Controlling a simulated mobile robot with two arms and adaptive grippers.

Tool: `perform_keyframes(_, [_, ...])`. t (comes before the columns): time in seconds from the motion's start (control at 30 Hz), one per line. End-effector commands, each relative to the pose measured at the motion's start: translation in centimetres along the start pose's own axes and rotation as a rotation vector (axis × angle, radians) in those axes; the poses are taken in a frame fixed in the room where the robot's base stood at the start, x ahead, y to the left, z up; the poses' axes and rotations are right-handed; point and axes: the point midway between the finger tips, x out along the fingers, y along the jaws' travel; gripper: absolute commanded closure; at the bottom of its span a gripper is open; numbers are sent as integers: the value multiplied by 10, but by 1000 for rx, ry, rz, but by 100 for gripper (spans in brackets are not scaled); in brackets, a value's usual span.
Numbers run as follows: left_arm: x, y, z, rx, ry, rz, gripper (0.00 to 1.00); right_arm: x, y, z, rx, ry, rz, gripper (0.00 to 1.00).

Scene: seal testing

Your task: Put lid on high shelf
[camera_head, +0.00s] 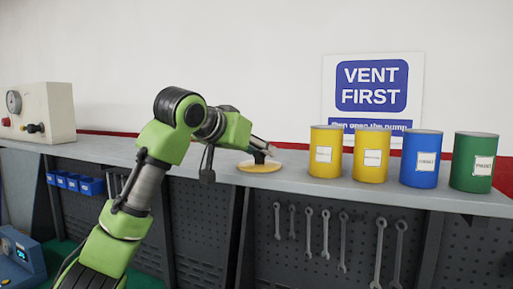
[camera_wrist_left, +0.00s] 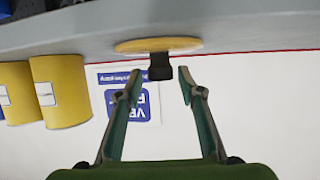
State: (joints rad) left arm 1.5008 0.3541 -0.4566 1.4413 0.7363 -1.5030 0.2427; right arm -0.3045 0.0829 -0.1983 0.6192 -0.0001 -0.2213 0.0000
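The lid is a flat yellow disc with a black knob, lying on the grey shelf (camera_head: 225,165). In the head view the lid (camera_head: 260,167) is near the front edge, left of the cans. My left gripper (camera_head: 262,149) reaches in from the left, close to the knob. In the left wrist view, which is upside down, the lid (camera_wrist_left: 158,45) is seen edge-on with its black knob (camera_wrist_left: 160,68) between my spread fingertips (camera_wrist_left: 159,74). Gaps show on both sides of the knob. My left gripper is open and empty. My right gripper is not in view.
Two yellow cans (camera_head: 326,152), a blue can (camera_head: 421,160) and a green can (camera_head: 473,163) stand on the shelf to the right. A beige gauge box (camera_head: 45,112) stands far left. Wrenches (camera_head: 308,232) hang below. Behind is a wall with a "VENT FIRST" sign (camera_head: 372,87).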

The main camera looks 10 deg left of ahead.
Motion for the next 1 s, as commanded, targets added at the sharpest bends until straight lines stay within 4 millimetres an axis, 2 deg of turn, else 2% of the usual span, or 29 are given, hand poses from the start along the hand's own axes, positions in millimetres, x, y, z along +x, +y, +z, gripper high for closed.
perform_keyframes(0.33, [-1, 0, 0, 0, 1, 0, 62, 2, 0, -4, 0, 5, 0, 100])
perform_keyframes(0.47, [-13, 0, 1, 0, 5, 0, 62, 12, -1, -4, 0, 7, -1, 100])
perform_keyframes(0.8, [-82, 0, 3, 1, 6, -1, 62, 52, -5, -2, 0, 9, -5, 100])
perform_keyframes(1.0, [-111, 0, 1, 0, 2, 0, 62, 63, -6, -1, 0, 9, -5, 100])
